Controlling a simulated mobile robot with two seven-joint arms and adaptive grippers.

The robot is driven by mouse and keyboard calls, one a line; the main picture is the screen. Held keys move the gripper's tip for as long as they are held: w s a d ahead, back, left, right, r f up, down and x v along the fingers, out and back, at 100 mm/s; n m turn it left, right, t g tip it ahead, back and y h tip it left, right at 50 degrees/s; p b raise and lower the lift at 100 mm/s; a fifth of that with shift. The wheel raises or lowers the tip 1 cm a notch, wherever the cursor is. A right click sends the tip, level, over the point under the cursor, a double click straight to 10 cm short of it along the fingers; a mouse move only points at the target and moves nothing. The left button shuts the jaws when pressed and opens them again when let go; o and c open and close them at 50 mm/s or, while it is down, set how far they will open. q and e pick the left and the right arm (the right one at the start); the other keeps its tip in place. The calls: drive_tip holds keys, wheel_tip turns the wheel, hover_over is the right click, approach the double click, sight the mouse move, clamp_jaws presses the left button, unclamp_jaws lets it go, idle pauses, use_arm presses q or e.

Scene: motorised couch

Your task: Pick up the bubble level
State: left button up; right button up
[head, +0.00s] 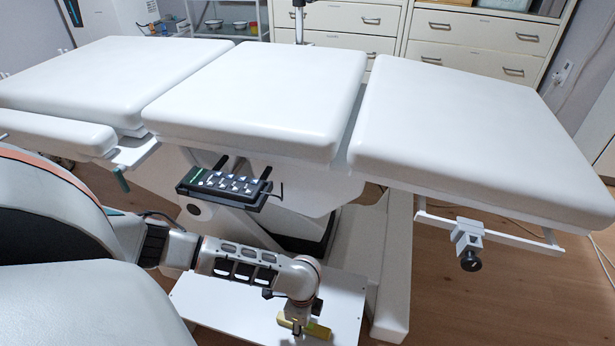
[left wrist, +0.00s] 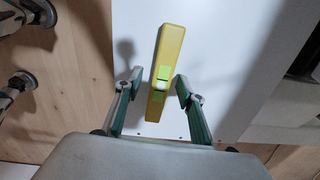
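The bubble level is a yellow bar with a bright green vial window. In the left wrist view the bubble level (left wrist: 168,50) lies on a white board, pointing away from my left gripper (left wrist: 164,82). That gripper is open, with one finger on each side of the bar and a visible gap on both sides. In the head view part of the bubble level (head: 318,329) shows on the white board (head: 225,300), beside the end of my left arm, which covers the rest. My right gripper is in neither view.
A white couch (head: 265,95) with several padded sections stands above and behind the board. A hand control with buttons (head: 230,186) hangs under its middle section. A clamp with a black knob (head: 468,245) sits on its right side rail. Wooden floor is clear at right.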

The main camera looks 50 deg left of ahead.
use_arm(q)
drive_tip(key=shift+w+r, duration=0.1)
drive_tip(key=shift+w, duration=0.05)
clamp_jaws()
